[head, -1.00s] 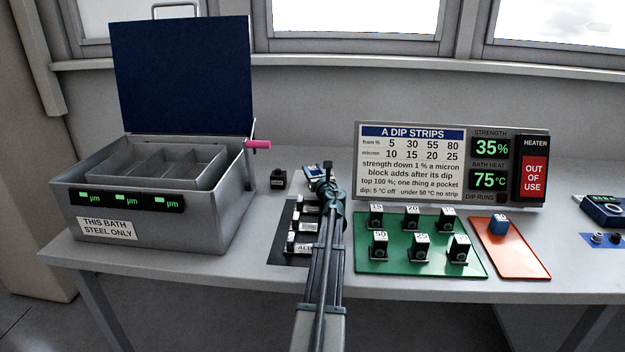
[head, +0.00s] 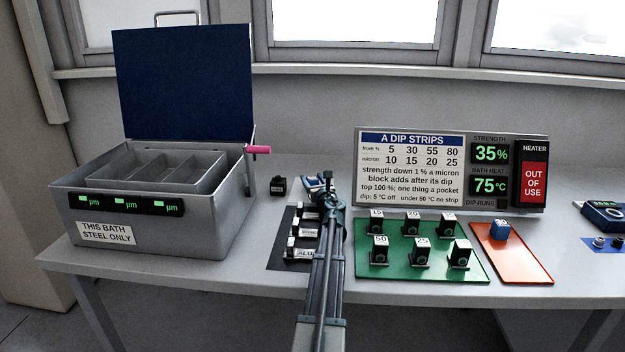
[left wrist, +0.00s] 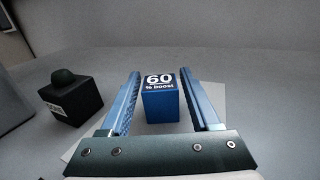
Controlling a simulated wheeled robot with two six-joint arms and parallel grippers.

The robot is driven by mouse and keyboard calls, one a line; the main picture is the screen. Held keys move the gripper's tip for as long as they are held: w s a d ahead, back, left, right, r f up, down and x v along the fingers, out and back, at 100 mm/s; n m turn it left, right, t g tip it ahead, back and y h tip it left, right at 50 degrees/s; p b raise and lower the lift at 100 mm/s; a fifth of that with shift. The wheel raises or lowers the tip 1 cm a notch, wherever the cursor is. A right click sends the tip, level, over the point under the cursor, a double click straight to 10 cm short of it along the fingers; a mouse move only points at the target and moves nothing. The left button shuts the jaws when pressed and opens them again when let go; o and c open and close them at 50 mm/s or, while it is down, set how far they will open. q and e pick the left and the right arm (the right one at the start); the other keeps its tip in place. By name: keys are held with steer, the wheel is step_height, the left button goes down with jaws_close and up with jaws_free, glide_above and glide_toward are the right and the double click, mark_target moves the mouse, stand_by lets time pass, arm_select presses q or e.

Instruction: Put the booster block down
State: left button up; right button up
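The blue booster block (left wrist: 160,103), marked "60 % boost", stands upright between the two fingers of my left gripper (left wrist: 167,98) in the left wrist view. A gap shows on both sides of the block, so the gripper is open around it, not clamped. The block appears to rest on a pale patch (left wrist: 215,95) of the table. In the head view my left gripper (head: 322,183) is at the back of the table, behind the black mat, and mostly hides the block. My right gripper is out of view.
A black knobbed block (head: 278,186) stands just left of my gripper. The open steel bath (head: 200,232) is further left. A black mat (head: 276,261) with labelled pieces, a green mat (head: 375,272) with several black blocks, and an orange mat (head: 520,268) with another blue block lie nearer.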

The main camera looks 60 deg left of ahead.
arm_select(q)
steer(key=shift+o, duration=0.7)
steer(key=shift+s+d+f, duration=0.35)
steer(key=shift+d, duration=0.2)
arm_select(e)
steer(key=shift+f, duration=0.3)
arm_select(q)
steer(key=shift+s, duration=0.1)
steer(key=shift+r+p, duration=0.35)
steer(key=shift+p, duration=0.2)
steer(key=shift+d+f, duration=0.15)
steer(key=shift+d, duration=0.05)
steer(key=v, duration=0.5)
steer(key=shift+d, duration=0.55)
steer(key=shift+r, duration=0.2)
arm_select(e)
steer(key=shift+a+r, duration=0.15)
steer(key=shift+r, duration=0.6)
